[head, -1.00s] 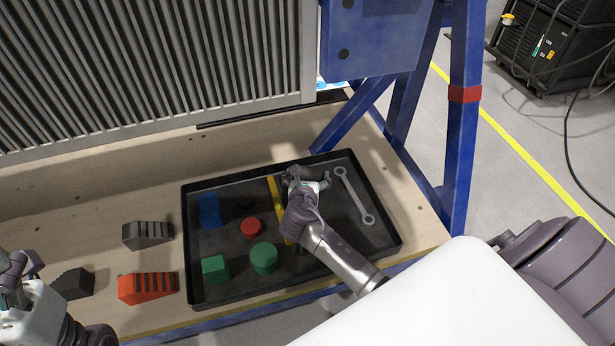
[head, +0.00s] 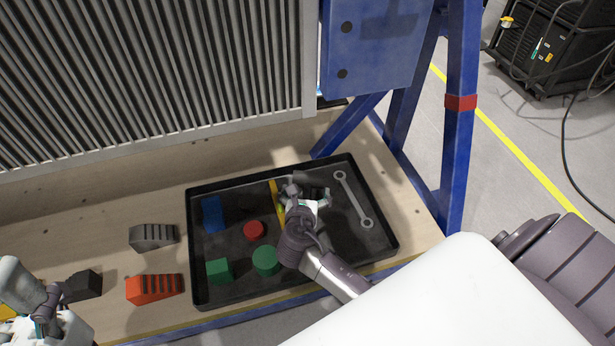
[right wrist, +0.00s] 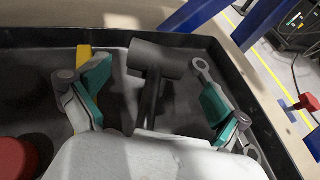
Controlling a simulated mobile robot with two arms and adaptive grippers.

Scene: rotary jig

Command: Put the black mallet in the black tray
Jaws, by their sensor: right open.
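The black mallet shows in the right wrist view (right wrist: 157,60), over the floor of the black tray, its head toward the tray's far wall and its handle running back toward my gripper. In the head view my right gripper and wrist largely hide it. The black tray (head: 372,257) sits on the wooden bench top. My right gripper (head: 305,192) is low over the tray's right half. In the right wrist view its teal-padded fingers (right wrist: 155,105) are open, one on each side of the mallet, with gaps.
The tray also holds a blue block (head: 212,213), a red cylinder (head: 254,230), green pieces (head: 265,260), a yellow bar (head: 277,200) and a grey wrench (head: 354,200). Grey (head: 153,236), orange (head: 153,288) and black wedges lie left of it. A blue frame (head: 458,150) stands behind right.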

